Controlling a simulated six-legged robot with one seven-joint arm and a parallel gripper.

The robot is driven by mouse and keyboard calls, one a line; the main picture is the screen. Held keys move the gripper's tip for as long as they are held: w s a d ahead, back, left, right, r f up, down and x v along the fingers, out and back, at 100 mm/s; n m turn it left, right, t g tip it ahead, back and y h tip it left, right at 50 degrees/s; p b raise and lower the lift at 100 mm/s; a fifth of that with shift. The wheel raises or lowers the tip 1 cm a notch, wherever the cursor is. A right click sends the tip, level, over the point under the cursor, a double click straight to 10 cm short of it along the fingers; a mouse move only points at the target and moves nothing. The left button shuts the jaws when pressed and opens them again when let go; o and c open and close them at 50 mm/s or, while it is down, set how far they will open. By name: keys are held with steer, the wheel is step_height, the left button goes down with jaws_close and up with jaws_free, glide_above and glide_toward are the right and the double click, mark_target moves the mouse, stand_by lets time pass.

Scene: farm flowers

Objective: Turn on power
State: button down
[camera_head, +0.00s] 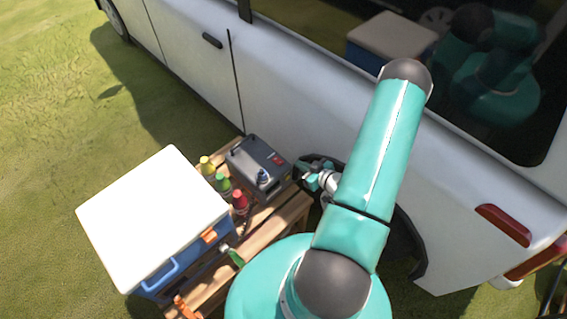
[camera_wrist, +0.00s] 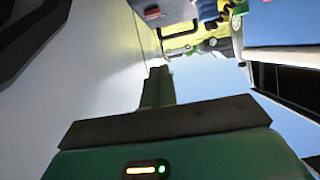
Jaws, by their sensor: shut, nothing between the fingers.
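A dark grey power box (camera_head: 256,166) stands on a wooden table beside the white van. It has a carry handle, a blue-and-white part on its front and a small red switch (camera_head: 279,160) at its right end. My gripper (camera_head: 312,181) is just right of the box, apart from it as far as I can tell. In the wrist view my gripper (camera_wrist: 158,72) is shut and empty, its fingers pointing towards the box (camera_wrist: 178,8). The red switch (camera_wrist: 152,13) shows at the top, beyond the fingertips. Whether the switch is on cannot be told.
A blue cool box with a white lid (camera_head: 152,215) stands left on the wooden table (camera_head: 290,212). Yellow, green and red bottles (camera_head: 222,184) stand between it and the power box. The white van (camera_head: 190,60) closes off the space behind. Open grass lies to the left.

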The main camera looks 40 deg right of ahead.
steer(key=shift+w, duration=0.1)
glide_above(278, 161)
steer(key=s, duration=0.3)
steer(key=f, duration=0.3)
steer(key=shift+w+d+f, duration=0.1)
steer(key=shift+d+f, duration=0.1)
steer(key=shift+f, duration=0.15)
steer(key=f, duration=0.3)
steer(key=shift+s+d+f, duration=0.1)
steer(key=shift+s, duration=0.25)
steer(key=shift+f, duration=0.3)
steer(key=shift+s+f, duration=0.15)
steer(key=shift+f, duration=0.4)
steer(key=shift+r, duration=0.15)
steer(key=shift+r, duration=0.8)
